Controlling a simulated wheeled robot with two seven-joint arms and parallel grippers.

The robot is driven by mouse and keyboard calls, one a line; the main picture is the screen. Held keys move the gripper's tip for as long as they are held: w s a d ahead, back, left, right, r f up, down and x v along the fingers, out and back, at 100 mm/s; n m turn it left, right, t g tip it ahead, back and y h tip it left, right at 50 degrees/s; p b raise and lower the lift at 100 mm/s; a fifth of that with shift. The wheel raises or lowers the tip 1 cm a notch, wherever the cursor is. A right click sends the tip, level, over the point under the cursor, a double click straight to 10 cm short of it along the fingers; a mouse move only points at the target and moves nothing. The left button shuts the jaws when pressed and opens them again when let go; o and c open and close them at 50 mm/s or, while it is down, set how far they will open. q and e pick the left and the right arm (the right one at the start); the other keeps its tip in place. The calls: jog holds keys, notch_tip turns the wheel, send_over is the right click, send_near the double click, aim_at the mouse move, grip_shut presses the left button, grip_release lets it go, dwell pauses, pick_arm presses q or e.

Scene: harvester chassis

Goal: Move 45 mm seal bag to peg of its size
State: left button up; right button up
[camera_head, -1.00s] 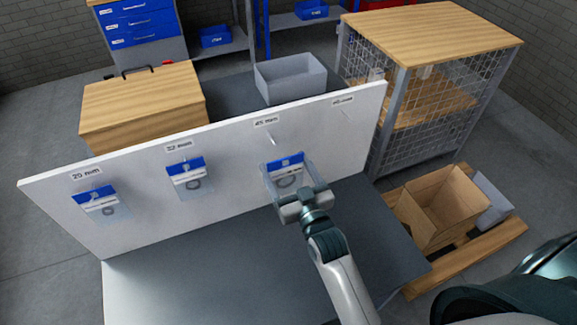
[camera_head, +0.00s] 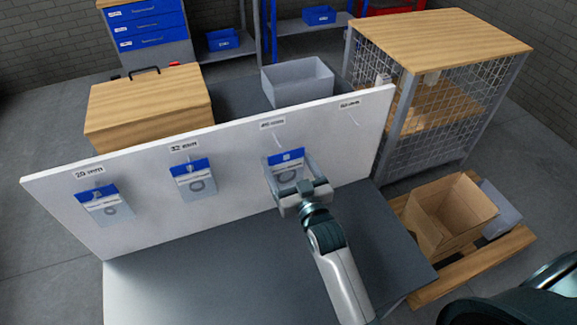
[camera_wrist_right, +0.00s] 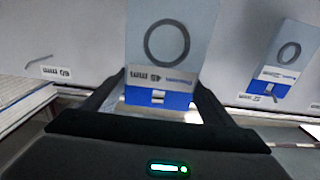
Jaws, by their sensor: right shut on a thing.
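The 45 mm seal bag (camera_head: 291,158), clear with a blue header and a dark ring, is in front of the white board. My right gripper (camera_head: 302,190) is shut on it. In the right wrist view the bag (camera_wrist_right: 168,75) appears inverted between the fingers, with its ring and a 45 mm print visible. The thin 45 mm peg (camera_head: 277,139) shows under its label (camera_head: 273,122), just above the bag's header. I cannot tell whether the header is on the peg. My left gripper is not in view.
The 60 mm peg (camera_head: 355,116) at the right is bare. A grey table (camera_head: 220,265) lies in front; a cage shelf stands behind right.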

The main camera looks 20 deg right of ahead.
aim_at(273, 139)
jog(key=shift+w+f+b, duration=0.15)
jog(key=shift+w+b, duration=0.6)
jog(key=shift+w, duration=0.65)
jog(key=shift+w+f+b, duration=0.1)
jog(key=shift+w+b, duration=0.6)
jog(key=shift+w, duration=0.65)
jog(key=shift+w+a+f, duration=0.1)
jog(key=shift+w+f, duration=0.2)
jog(key=shift+w, duration=0.35)
jog(key=shift+f, duration=0.15)
jog(key=o, duration=1.1)
